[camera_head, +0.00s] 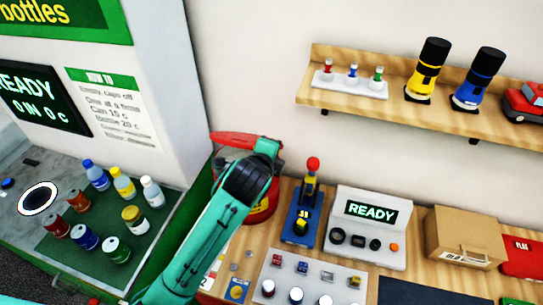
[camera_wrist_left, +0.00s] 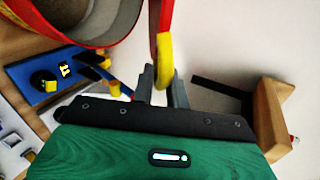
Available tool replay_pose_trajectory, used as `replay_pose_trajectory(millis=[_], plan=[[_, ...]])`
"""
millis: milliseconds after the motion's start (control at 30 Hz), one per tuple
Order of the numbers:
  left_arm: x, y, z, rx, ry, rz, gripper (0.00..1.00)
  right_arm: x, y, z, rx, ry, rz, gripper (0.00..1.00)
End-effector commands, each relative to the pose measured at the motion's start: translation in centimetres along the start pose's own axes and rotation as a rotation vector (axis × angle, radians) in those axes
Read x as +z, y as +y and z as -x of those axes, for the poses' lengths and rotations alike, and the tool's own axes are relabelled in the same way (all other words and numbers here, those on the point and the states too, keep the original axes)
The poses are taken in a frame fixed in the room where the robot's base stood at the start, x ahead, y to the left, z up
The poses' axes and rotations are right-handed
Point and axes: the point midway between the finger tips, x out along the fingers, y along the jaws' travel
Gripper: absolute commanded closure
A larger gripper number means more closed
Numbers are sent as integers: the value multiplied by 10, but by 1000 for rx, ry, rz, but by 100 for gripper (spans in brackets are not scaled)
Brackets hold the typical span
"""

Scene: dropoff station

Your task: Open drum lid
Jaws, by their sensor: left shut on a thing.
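The red drum (camera_head: 262,208) with a yellow band stands on the table behind my left arm, which hides much of it. Its red lid (camera_head: 232,140) shows as a strip above the drum. In the left wrist view the drum's open mouth (camera_wrist_left: 88,20) shows at the top left, grey inside. The lid (camera_wrist_left: 154,28) is seen nearly edge-on there, raised beside the mouth. My left gripper (camera_wrist_left: 163,88) is shut on the lid's yellow handle (camera_wrist_left: 165,62). In the head view its fingers are hidden. My right gripper is not in view.
A blue stand with a red knob (camera_head: 308,190) and a READY console (camera_head: 368,232) stand right of the drum. A wooden shelf (camera_head: 390,102) with flashlights hangs above. A bottle machine (camera_head: 150,60) with several bottles and cans is at the left. A cardboard box (camera_head: 465,235) sits farther right.

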Motion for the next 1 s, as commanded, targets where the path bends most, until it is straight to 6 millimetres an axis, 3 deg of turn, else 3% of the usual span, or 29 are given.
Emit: replay_pose_trajectory(millis=[367,400,467,800,1000], plan=[[1,-3,0,-3,-1,0,100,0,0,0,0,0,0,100],[1,-3,0,-4,-1,0,77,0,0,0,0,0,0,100],[1,-2,0,-3,-1,0,66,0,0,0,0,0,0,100],[0,-1,2,0,0,0,66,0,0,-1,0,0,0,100],[0,1,23,-2,0,0,66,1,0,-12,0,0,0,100]])
